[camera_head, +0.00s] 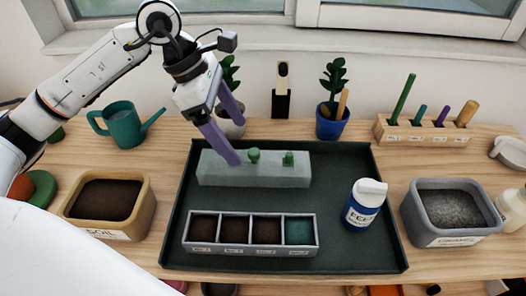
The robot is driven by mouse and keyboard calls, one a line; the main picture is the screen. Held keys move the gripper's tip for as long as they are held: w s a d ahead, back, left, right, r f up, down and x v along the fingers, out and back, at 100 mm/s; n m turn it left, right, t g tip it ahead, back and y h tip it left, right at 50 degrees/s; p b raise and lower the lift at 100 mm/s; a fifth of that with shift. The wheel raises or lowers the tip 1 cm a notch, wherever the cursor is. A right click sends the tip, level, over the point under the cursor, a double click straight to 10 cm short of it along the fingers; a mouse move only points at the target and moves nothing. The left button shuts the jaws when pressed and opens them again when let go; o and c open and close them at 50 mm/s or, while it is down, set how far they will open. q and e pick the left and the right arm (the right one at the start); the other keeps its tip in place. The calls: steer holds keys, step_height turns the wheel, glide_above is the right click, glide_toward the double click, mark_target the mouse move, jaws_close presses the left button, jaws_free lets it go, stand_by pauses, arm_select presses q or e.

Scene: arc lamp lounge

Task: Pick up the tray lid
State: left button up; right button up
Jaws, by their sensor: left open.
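The tray lid (270,174) is a long, pale grey-green, see-through cover with two green knobs on top. It lies on the dark green work tray (350,160), behind the grey seed tray (250,249). The seed tray has a row of compartments; most look filled with brown soil, and the rightmost looks teal. My left gripper (236,141) has purple fingers spread apart and empty. Its nearer finger overlaps the left part of the lid in the picture; I cannot tell whether it touches. My right gripper is not in view.
A white-capped blue bottle (362,214) stands on the work tray's right side. A soil bin (105,234) is left and a gravel bin (450,240) right. A teal watering can (122,130), potted plants (332,125) and a wooden tool rack (420,132) line the back.

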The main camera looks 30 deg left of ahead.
mark_target(251, 158)
arm_select(q)
steer(key=shift+s+x, duration=0.15)
steer(key=shift+x, duration=0.45)
steer(key=shift+s+x, duration=0.15)
steer(key=shift+x, duration=0.45)
steer(key=shift+w+p+x, duration=0.15)
steer(key=shift+p+x, duration=0.05)
steer(key=shift+x, duration=1.3)
steer(key=shift+w+p+x, duration=0.1)
steer(key=shift+p+x, duration=0.05)
steer(key=shift+x, duration=1.35)
steer(key=shift+d+r, duration=0.15)
steer(key=c, duration=1.3)
